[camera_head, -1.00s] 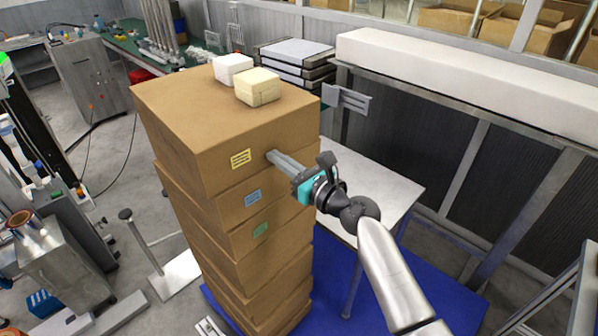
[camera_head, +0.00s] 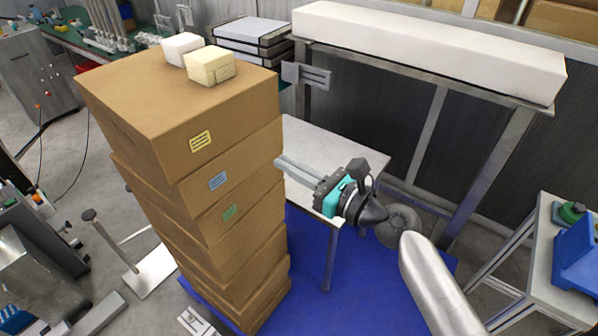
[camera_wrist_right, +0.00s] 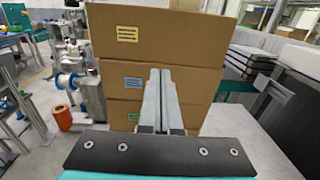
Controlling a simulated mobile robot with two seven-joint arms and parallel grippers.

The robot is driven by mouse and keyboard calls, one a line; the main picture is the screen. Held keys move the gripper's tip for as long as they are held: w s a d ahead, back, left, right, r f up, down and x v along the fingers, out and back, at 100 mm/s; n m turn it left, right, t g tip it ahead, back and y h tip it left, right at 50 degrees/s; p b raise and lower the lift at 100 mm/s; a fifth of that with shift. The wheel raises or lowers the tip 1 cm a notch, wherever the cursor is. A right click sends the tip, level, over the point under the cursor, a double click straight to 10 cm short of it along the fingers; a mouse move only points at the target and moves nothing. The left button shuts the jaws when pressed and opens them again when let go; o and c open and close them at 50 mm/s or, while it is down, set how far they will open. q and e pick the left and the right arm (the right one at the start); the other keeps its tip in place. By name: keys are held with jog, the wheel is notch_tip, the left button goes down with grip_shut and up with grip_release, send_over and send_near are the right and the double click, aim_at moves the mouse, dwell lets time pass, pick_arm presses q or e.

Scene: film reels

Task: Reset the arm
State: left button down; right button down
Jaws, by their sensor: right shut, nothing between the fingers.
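My right gripper (camera_head: 281,164) is shut and empty. In the head view it points left, with its fingertips close to the right side of a stack of cardboard boxes (camera_head: 150,110); I cannot tell whether they touch. In the right wrist view the closed fingers (camera_wrist_right: 161,75) stand in front of the stacked boxes (camera_wrist_right: 190,45). My left gripper is not in view.
A white box (camera_head: 181,48) and a cream box (camera_head: 210,66) sit on the stack. A grey table (camera_head: 330,150) stands behind my right gripper. A long white block (camera_head: 430,45) lies on a metal frame at the back. Blue flooring (camera_head: 310,270) lies below.

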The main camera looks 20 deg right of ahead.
jog(key=s+d+f+n+g+h+b, duration=0.2)
jog(key=s+f+n+b, duration=0.15)
jog(key=f, duration=1.15)
jog(key=s+d+f+n+g+h+b, duration=0.1)
jog(key=s+f+n+g+h+b, duration=0.3)
jog(key=f, duration=1.2)
jog(key=s+d+f+n+g+h+b, duration=0.1)
jog(key=s+d+f+n+b, duration=0.3)
jog(key=f, duration=1.1)
jog(key=s+a+f+n+g+h+b, duration=0.1)
jog(key=s+f+n+g+b, duration=0.2)
jog(key=s+f+n, duration=0.7)
jog(key=s+a+f+n+g+h+b, duration=0.1)
jog(key=s+f+n+g+b, duration=0.2)
jog(key=s+f+n, duration=0.8)
jog(key=s+f+g, duration=0.1)
jog(key=s+f, duration=0.2)
jog(key=s, duration=0.5)
jog(key=shift+s+a+f+b, duration=0.2)
jog(key=shift+a+f+b, duration=0.05)
jog(key=shift+a+b, duration=0.1)
